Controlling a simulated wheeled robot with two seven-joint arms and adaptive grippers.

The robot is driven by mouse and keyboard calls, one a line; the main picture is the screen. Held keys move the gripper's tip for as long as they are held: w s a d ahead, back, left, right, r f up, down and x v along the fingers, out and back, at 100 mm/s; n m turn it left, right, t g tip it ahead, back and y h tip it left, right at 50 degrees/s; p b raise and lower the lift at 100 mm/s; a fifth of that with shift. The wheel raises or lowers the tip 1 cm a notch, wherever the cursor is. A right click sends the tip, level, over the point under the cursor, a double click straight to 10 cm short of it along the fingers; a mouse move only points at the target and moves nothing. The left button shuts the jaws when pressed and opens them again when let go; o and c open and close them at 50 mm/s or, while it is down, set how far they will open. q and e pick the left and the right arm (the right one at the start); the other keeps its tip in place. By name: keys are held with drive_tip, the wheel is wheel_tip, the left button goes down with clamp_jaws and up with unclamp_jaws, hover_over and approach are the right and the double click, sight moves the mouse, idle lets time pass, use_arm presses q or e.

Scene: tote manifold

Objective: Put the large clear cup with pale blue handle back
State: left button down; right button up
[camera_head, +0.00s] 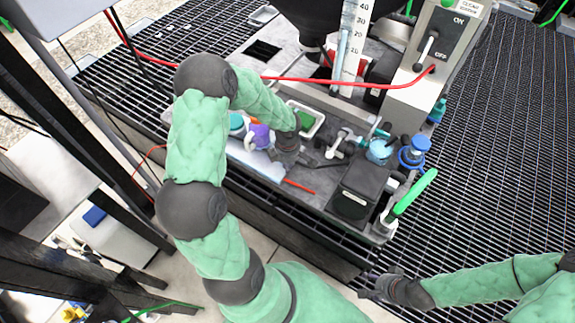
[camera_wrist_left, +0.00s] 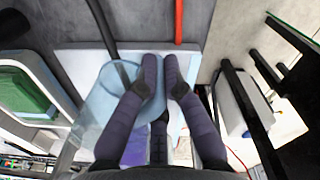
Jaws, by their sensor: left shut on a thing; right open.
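The large clear cup (camera_wrist_left: 98,108) shows as a pale blue, see-through round shape in the left wrist view, left of and behind the fingers. My left gripper (camera_wrist_left: 161,75) is shut on it; the fingers hide the exact grip, and I cannot clearly make out the handle. In the head view my left gripper (camera_head: 284,158) points down over the front edge of the grey bench, and the cup is hard to make out there. My right gripper (camera_head: 372,287) is open and empty, low over the dark grating at the bottom.
A white slab (camera_head: 258,166) lies along the bench's front edge under the gripper. A purple-topped item (camera_head: 260,137), a teal-topped item (camera_head: 236,122) and a white tray with green inside (camera_head: 315,114) stand close by. A red hose (camera_head: 330,83) crosses behind.

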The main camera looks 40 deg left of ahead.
use_arm(q)
drive_tip(key=shift+f, duration=0.15)
drive_tip(key=c, duration=1.8)
unclamp_jaws()
drive_tip(key=o, duration=0.4)
drive_tip(key=shift+o, duration=0.2)
wheel_tip(320, 180, up, 12)
drive_tip(key=p, duration=0.4)
drive_tip(key=shift+s+d, duration=0.1)
